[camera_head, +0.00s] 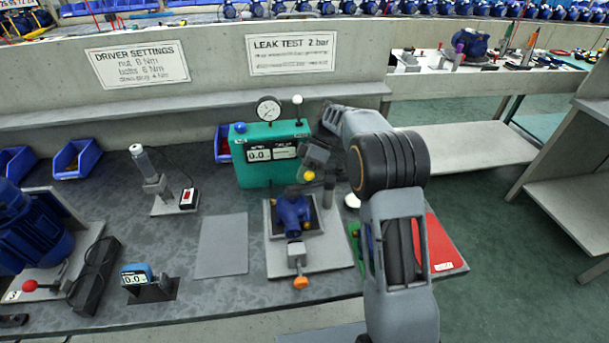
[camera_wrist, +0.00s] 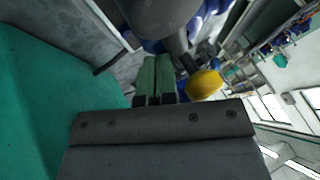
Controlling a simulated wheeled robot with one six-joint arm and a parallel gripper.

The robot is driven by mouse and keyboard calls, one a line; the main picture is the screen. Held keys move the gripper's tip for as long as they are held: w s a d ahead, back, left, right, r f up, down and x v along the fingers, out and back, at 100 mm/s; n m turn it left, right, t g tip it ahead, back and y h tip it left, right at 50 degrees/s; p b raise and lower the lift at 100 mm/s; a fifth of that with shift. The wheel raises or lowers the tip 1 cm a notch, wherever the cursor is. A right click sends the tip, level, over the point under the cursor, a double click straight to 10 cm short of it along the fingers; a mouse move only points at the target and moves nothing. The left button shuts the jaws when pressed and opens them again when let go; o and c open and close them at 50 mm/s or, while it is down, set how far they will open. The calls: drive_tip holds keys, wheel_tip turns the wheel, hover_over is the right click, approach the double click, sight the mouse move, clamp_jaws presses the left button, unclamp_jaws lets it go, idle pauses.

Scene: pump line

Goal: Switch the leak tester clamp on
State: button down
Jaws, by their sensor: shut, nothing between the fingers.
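The leak tester (camera_head: 258,165) is a green box with a round gauge (camera_head: 268,109) on top and a display reading 0.0. In front of it, a blue pump body (camera_head: 292,213) sits in a fixture on a grey plate. A yellow knob (camera_head: 309,175) shows above the fixture, close to my gripper (camera_head: 316,160). In the wrist view my gripper (camera_wrist: 156,65) has its fingers together and empty, with the yellow knob (camera_wrist: 206,84) just right of them. I cannot tell whether they touch. My gripper partly hides the tester's right front.
An orange-knobbed part (camera_head: 299,282) is at the plate's front. A white-knobbed post (camera_head: 298,104) rises from the tester's top. A red tray (camera_head: 438,243) lies right of my arm; a bare grey mat (camera_head: 222,245) is left of the fixture. A blue meter (camera_head: 137,275) stands farther left.

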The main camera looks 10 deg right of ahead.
idle(0.3)
drive_tip(key=p+v, duration=0.3)
drive_tip(key=v, duration=1)
drive_tip(key=shift+r, duration=0.3)
drive_tip(key=shift+w+d, duration=0.15)
